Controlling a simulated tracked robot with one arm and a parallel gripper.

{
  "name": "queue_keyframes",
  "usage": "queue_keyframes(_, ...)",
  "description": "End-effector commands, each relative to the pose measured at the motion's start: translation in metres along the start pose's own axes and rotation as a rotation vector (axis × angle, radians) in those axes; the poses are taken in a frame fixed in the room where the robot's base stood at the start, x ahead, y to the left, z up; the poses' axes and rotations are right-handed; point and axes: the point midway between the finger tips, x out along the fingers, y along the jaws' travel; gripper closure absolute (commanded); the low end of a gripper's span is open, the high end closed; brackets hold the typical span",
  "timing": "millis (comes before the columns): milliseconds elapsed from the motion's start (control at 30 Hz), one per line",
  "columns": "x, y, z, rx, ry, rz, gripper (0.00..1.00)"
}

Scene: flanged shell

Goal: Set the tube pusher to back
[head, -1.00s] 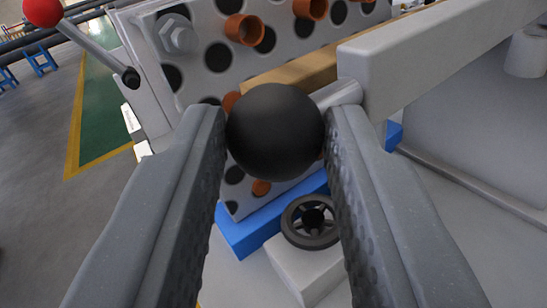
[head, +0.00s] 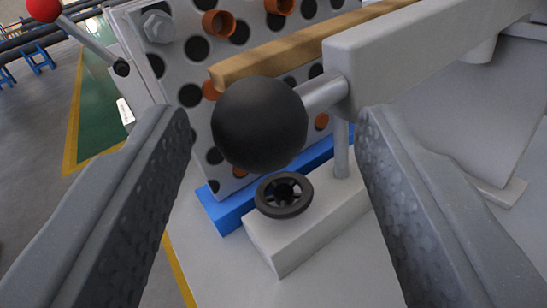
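The black ball knob (head: 259,124) sits at the end of a short metal rod (head: 324,93). The rod joins a pale grey bar (head: 420,55) that runs to the upper right. These look like the tube pusher's handle, though I cannot be sure. My gripper (head: 275,125) is open, with one finger on each side of the knob. A clear gap shows between the knob and both fingers. A perforated grey plate (head: 215,60) with orange tube ends (head: 218,22) stands behind. A tan strip (head: 300,52) crosses in front of the plate.
A black handwheel (head: 284,195) sits on a pale block (head: 290,245) below the knob, beside a blue base (head: 225,210). A red-knobbed lever (head: 44,9) stands at the upper left. Open floor (head: 35,150) lies to the left.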

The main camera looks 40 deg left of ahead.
Motion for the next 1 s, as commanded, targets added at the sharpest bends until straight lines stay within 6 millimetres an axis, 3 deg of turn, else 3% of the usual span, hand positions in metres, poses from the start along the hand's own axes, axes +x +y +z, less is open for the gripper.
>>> queue_keyframes(267, -0.006, -0.001, -0.001, -0.001, 0.003, -0.002, 0.5)
queue_keyframes(633, -0.06, -0.001, 0.002, -0.001, -0.001, -0.001, 0.5)
queue_keyframes(867, -0.083, 0.0, 0.003, -0.001, 0.003, -0.001, 0.5)
queue_keyframes(1000, -0.085, 0.0, 0.003, 0.004, 0.006, -0.003, 0.5)
